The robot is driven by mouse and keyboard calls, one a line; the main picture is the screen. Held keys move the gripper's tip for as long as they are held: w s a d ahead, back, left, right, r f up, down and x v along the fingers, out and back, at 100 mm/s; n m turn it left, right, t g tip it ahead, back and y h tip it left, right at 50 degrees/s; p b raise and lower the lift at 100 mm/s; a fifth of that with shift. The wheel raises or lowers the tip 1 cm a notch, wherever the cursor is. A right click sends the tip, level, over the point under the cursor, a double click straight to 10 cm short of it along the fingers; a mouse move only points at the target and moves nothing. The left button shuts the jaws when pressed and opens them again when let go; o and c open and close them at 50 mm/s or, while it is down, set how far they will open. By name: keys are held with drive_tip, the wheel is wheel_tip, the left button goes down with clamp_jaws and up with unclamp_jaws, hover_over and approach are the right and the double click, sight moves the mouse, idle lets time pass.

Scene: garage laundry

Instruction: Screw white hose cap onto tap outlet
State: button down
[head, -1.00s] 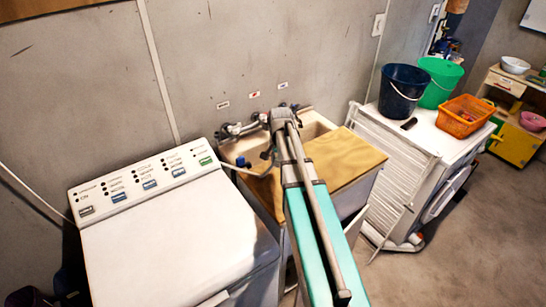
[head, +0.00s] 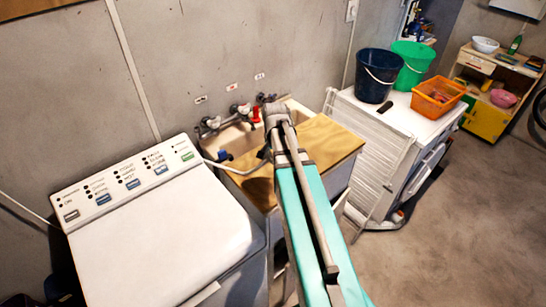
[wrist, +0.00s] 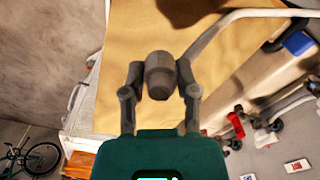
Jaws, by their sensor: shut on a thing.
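My gripper (wrist: 160,82) is shut on a rounded, grey-looking cap (wrist: 159,65) in the wrist view, with one finger on each side. The cap is in shade, above the tan board. A white hose (wrist: 235,20) curves from behind the right finger to the upper right; its join with the cap is hidden. The taps (wrist: 262,136) are at lower right in the wrist view, one with a red handle (wrist: 235,124), apart from the cap. In the head view the taps (head: 212,123) are on the wall behind the sink, left of my arm. My fingers are hidden there.
The tan board (head: 325,143) covers the right part of the sink (head: 297,106). A washing machine (head: 160,225) stands left. A white rack (head: 365,150) and a white appliance (head: 425,122) with buckets stand right. A blue item (wrist: 298,42) is at the sink. Floor at right is clear.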

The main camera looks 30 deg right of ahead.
drive_tip(key=shift+f, duration=0.1)
wheel_tip(320, 180, down, 3)
drive_tip(key=b, duration=0.3)
idle(0.3)
drive_tip(key=shift+a, duration=0.1)
idle(0.4)
